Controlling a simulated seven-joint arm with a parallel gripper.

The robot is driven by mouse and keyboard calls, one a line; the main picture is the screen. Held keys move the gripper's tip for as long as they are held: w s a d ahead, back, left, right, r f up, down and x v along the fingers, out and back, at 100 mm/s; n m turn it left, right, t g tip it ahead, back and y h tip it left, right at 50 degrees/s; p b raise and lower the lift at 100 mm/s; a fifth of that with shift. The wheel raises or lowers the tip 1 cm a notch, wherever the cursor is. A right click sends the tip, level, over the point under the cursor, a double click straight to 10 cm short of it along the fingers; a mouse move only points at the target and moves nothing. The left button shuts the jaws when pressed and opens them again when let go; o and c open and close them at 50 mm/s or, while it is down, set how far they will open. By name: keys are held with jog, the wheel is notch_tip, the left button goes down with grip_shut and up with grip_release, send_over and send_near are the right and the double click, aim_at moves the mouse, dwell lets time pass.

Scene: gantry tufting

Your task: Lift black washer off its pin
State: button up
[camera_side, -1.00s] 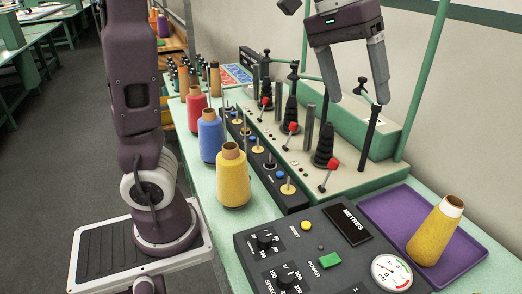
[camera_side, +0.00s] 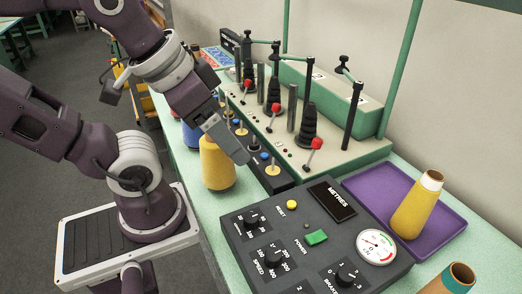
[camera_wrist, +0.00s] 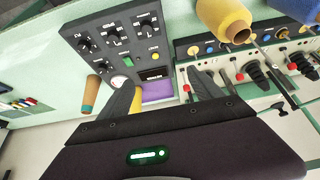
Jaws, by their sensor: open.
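I cannot pick out one single black washer with certainty. Several black stacks of ringed discs stand on the cream rail, the nearest (camera_side: 309,125) beside a red-knobbed lever; a stack also shows in the wrist view (camera_wrist: 255,72). A dark strip in front of the rail carries thin pins with brass discs, such as the nearest disc (camera_side: 272,170). My gripper (camera_side: 237,152) points down beside the yellow cone, left of the stacks and apart from them. In the wrist view its two fingers (camera_wrist: 158,80) are spread, with nothing held between them.
The yellow thread cone (camera_side: 218,168) stands close by my gripper. A dark control panel (camera_side: 290,225) fills the front. Black posts (camera_side: 352,117) and green uprights rise at the rail.

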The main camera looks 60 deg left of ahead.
jog(key=shift+c, duration=1.3)
jog(key=w+a+n, duration=0.1)
jog(key=w+n, duration=0.1)
jog(key=w, duration=0.1)
jog(key=w+a+n+g, duration=0.1)
jog(key=w+a+n, duration=0.1)
jog(key=n, duration=0.1)
jog(key=w+a+n+g, duration=0.1)
jog(key=w+a+n, duration=0.1)
jog(key=w+n, duration=0.1)
jog(key=shift+w+a+f, duration=0.25)
jog(key=shift+w+f, duration=0.1)
jog(key=shift+f, duration=0.05)
jog(key=shift+c, duration=1.1)
jog(key=n+g, duration=0.4)
jog(key=n, duration=1)
send_near(254, 145)
jog(key=a+f, duration=0.1)
jog(key=shift+n, duration=0.3)
notch_tip(254, 145, down, 7)
jog(key=shift+a+f, duration=0.15)
jog(key=shift+c, duration=0.2)
